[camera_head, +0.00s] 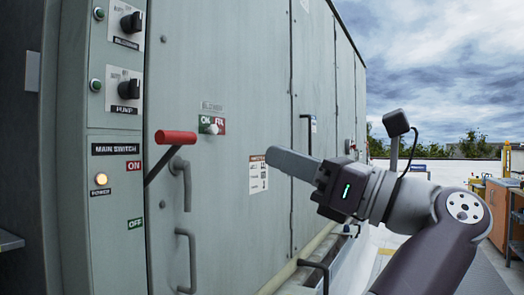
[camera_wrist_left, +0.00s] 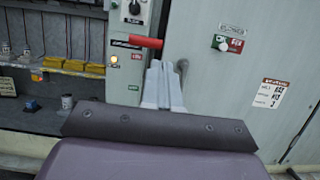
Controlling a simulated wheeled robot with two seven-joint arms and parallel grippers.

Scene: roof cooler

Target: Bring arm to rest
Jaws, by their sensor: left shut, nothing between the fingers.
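My left gripper (camera_head: 272,156) is in front of the grey cooler cabinet, with its fingers pointing left and closed together with nothing between them. It also shows in the left wrist view (camera_wrist_left: 161,66), pointing up the picture. The red-handled main switch lever (camera_head: 176,137) is raised, level with the ON label, and lies left of the fingertips with a gap in the head view. In the left wrist view the red handle (camera_wrist_left: 146,42) appears just beyond the fingertips. The power lamp (camera_head: 101,179) glows orange. My right gripper is in neither view.
The blower knob (camera_head: 131,22) and pump knob (camera_head: 129,89) sit above the lever. Grey door handles (camera_head: 186,262) stick out of the cabinet (camera_head: 225,60). A shelf (camera_wrist_left: 60,68) with yellow items is at left in the wrist view. Orange cabinets (camera_head: 498,215) stand at far right.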

